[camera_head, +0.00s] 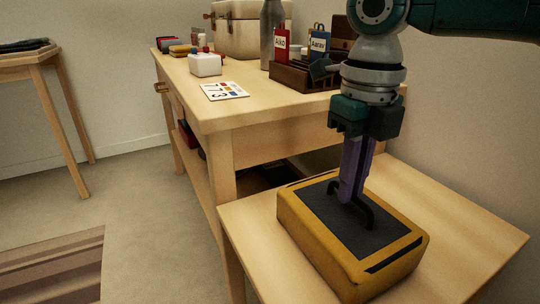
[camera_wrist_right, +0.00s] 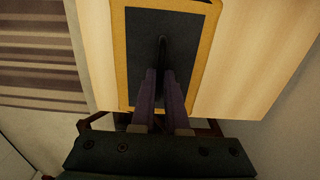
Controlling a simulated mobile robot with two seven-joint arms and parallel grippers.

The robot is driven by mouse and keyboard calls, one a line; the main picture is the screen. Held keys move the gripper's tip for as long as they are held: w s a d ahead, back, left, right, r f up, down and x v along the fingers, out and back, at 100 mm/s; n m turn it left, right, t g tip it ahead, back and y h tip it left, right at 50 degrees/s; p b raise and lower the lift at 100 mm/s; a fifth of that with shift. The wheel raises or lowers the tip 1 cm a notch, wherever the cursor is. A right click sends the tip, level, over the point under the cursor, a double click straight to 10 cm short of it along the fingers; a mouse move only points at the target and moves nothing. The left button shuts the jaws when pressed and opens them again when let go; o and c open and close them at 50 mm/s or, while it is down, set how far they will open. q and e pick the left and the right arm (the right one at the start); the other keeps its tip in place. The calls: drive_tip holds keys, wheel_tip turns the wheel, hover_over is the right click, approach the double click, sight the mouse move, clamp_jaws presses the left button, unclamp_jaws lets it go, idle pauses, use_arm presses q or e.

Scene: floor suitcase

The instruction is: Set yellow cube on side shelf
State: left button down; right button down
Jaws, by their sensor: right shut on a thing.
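The yellow cube (camera_head: 306,234) is a soft yellow packing case with a dark grey top panel and a dark handle. It lies flat on the pale wooden side shelf (camera_head: 462,232) at the lower right of the head view and appears to rest on it. My right gripper (camera_head: 353,198) points down from above, its purple fingers shut on the handle. In the right wrist view the fingers (camera_wrist_right: 162,78) close around the handle, over the cube's dark panel (camera_wrist_right: 182,50). The fingers and handle hide a little of the top. My left gripper is not in view.
A wooden workbench (camera_head: 270,112) stands behind the side shelf, with a cream case (camera_head: 240,38), a bottle (camera_head: 271,30), name tags, a card and a white box (camera_head: 205,65). A striped rug (camera_head: 55,265) and another table (camera_head: 35,63) are at left. The shelf's right part is bare.

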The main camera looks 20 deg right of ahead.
drive_tip(key=c, duration=0.9)
unclamp_jaws()
drive_tip(key=shift+f, duration=0.1)
wheel_tip(320, 180, up, 12)
drive_tip(key=p, duration=0.5)
drive_tip(key=s+a+f+m+t+y, duration=0.1)
drive_tip(key=s+a+f+m+y, duration=0.1)
drive_tip(key=s+a+f+m, duration=0.5)
drive_tip(key=s+a+f+m+t+y, duration=0.1)
drive_tip(key=s+a+f+m, duration=0.35)
drive_tip(key=a+m, duration=0.4)
drive_tip(key=s+d+m+h, duration=0.1)
drive_tip(key=s+d+m, duration=0.2)
drive_tip(key=m, duration=0.3)
drive_tip(key=s+d+m+t+h, duration=0.1)
drive_tip(key=s+d+m, duration=0.2)
drive_tip(key=m, duration=0.4)
drive_tip(key=s+d+m, duration=0.3)
drive_tip(key=m, duration=0.3)
drive_tip(key=shift+s+d+f+m+t+h, duration=0.2)
drive_tip(key=shift+f+m+t+h, duration=0.1)
drive_tip(key=shift+f+m+h, duration=0.1)
